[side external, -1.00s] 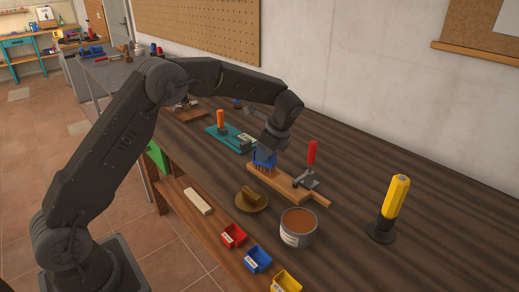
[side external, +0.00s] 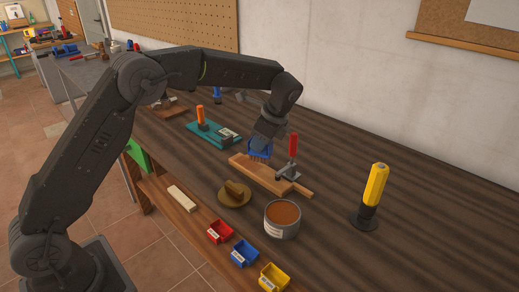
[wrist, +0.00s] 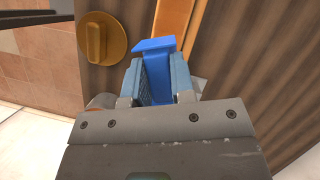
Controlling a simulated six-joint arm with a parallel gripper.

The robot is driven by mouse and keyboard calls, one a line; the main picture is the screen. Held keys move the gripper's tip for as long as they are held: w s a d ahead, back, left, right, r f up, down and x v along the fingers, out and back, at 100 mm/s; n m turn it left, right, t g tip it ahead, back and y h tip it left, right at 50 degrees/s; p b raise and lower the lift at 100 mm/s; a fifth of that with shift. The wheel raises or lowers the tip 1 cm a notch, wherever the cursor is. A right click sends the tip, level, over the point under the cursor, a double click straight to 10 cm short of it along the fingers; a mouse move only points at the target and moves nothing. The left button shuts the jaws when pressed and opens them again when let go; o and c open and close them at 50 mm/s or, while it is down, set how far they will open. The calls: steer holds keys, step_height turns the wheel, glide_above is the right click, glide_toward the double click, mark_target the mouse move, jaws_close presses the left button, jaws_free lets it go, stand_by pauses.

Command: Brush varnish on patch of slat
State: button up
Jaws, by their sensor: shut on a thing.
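My gripper (side external: 262,139) is shut on a blue brush (side external: 259,150), bristles down over the wooden slat (side external: 285,185). I cannot tell whether the bristles touch the slat. The brush (wrist: 155,50) sits between both fingers in the wrist view, with part of the slat (wrist: 174,18) behind it. A clamp with a red handle (side external: 293,146) stands on the slat, right of the brush. An open can of brown varnish (side external: 282,219) stands in front of the slat. The patch on the slat is not distinguishable.
A round brass-coloured rest (side external: 234,199) lies left of the can; it also shows in the wrist view (wrist: 118,36). A yellow-handled tool (side external: 374,190) stands at right. A teal fixture (side external: 213,134) is behind left. Small bins (side external: 244,254) line the front. The right bench is mostly clear.

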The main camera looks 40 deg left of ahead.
steer(key=shift+r, duration=2)
